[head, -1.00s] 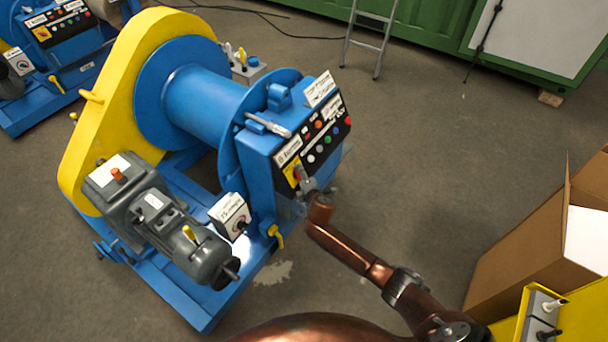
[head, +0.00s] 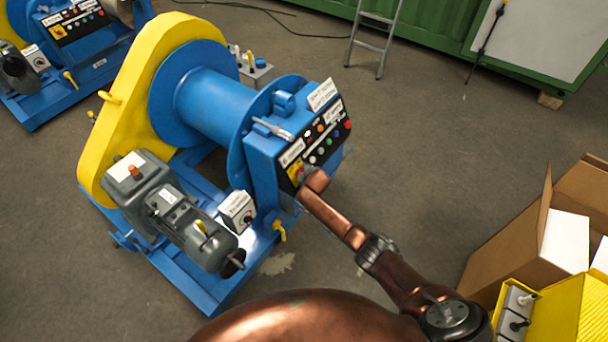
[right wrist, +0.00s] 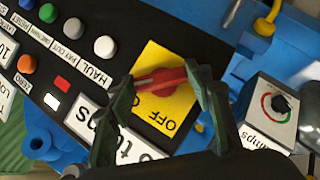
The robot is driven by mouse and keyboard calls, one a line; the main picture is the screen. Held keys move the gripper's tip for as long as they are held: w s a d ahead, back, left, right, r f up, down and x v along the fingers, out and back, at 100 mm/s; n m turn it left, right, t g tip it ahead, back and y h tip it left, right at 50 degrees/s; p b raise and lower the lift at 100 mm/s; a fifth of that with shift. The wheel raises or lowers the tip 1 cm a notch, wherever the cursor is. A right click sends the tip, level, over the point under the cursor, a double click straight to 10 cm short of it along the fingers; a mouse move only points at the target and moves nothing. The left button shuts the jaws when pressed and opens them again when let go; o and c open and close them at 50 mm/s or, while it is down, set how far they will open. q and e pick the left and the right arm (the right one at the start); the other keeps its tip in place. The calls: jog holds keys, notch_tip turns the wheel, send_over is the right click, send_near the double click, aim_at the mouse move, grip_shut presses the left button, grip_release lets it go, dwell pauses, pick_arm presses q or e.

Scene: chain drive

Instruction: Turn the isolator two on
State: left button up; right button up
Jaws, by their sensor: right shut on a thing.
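A red rotary isolator handle (right wrist: 160,78) sits on a yellow plate (right wrist: 172,112) with OFF lettering in the right wrist view. The lettering appears upside down. A white mark shows at the handle's left end, and the handle lies nearly level in that picture. My right gripper (right wrist: 165,85) is shut on the handle, with one dark green finger at each end of it. In the head view my right gripper (head: 306,177) is at the lower left of the black control panel (head: 325,141) on the blue winch and hides most of the yellow plate. My left gripper is not in view.
A white box with a black knob (head: 237,211) stands left of the gripper, above a yellow hook-shaped handle (head: 279,229). Coloured push buttons (right wrist: 75,30) line the panel. A second winch (head: 75,45) stands at the far left. An open cardboard box (head: 530,240) is at right.

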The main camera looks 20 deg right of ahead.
jog(key=shift+f, duration=0.1)
dwell(0.3)
jog(key=o, duration=1.1)
jog(key=shift+v, duration=6)
jog(key=shift+d, duration=0.1)
